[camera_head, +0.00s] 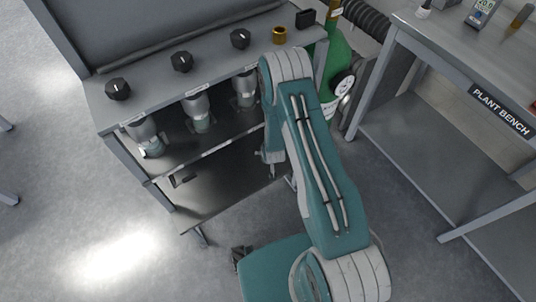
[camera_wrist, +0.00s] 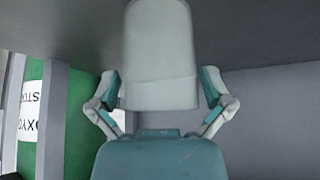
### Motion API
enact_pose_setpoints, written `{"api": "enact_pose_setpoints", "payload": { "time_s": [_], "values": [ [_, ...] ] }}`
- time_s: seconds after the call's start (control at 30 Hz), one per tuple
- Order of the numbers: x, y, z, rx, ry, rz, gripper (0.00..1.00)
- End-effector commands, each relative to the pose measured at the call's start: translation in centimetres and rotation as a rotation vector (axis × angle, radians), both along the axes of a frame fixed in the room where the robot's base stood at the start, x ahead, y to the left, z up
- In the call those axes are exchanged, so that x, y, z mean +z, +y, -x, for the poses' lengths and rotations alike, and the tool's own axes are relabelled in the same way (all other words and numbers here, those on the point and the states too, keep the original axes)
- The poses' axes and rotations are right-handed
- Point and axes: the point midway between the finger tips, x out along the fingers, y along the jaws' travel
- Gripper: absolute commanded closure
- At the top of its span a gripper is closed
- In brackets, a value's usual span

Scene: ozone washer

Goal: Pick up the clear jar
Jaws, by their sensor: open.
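In the wrist view, a pale grey, jar-like body (camera_wrist: 160,50) stands between the fingers of my gripper (camera_wrist: 160,87). It looks frosted rather than clear, and I cannot tell for certain that it is the clear jar. The fingers are spread on either side of it, with teal pads facing it; I cannot tell whether they touch. In the head view, pale jar-like vessels with greenish lower parts sit under the bench top: a left one (camera_head: 147,134), a middle one (camera_head: 198,108) and a right one (camera_head: 244,89). My arm hides most of my gripper there.
The grey bench (camera_head: 216,57) carries black knobs (camera_head: 182,61) and a brass fitting (camera_head: 279,35). A green gas cylinder (camera_head: 337,62) stands beside it and also shows in the wrist view (camera_wrist: 53,110). The plant bench (camera_head: 430,39) is at right. Floor at left is mostly clear.

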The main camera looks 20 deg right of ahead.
Motion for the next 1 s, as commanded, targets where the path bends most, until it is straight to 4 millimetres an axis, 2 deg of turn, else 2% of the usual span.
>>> {"api": "enact_pose_setpoints", "payload": {
  "time_s": [0.17,0.2,0.27,0.3,0.33,0.77,0.87,1.0],
  "values": [
    [0.0,0.0,0.0,0.0,-0.001,0.0,0.0],
    [0.0,0.0,0.0,0.0,-0.001,0.0,0.18],
    [0.0,0.0,0.0,0.0,-0.001,0.0,0.45],
    [0.0,0.0,0.0,0.0,-0.001,0.0,0.62],
    [0.0,0.0,0.0,0.0,-0.001,0.0,0.74],
    [0.4,0.0,-0.1,0.0,-0.002,0.0,0.74],
    [1.2,0.0,-0.1,0.0,-0.004,0.0,0.74],
    [3.4,0.0,-0.2,0.0,-0.006,-0.001,0.74]
  ]
}}
